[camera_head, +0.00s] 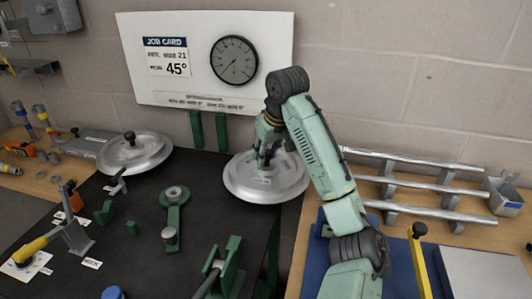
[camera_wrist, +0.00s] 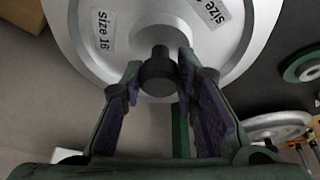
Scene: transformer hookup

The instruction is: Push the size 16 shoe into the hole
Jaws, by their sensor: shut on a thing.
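The size 16 shoe (camera_head: 285,187) is a round silver disc with a black knob. In the head view it is at the back middle, below the job card board, and looks raised off the table. In the wrist view the disc (camera_wrist: 120,62) fills the top, with a "size 16" label and its black knob (camera_wrist: 158,77). My gripper (camera_head: 264,158) is above the disc. In the wrist view its two fingers (camera_wrist: 158,88) are on either side of the knob, shut on it. I cannot make out the hole in either view.
A second silver disc (camera_head: 152,148) lies at the back left. A green arm with a ring (camera_head: 174,195) stands on the dark table top. A green bracket (camera_head: 225,275) is at the front. Metal pipes (camera_head: 440,187) lie on a rack at the right. The wall board (camera_head: 190,95) stands behind.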

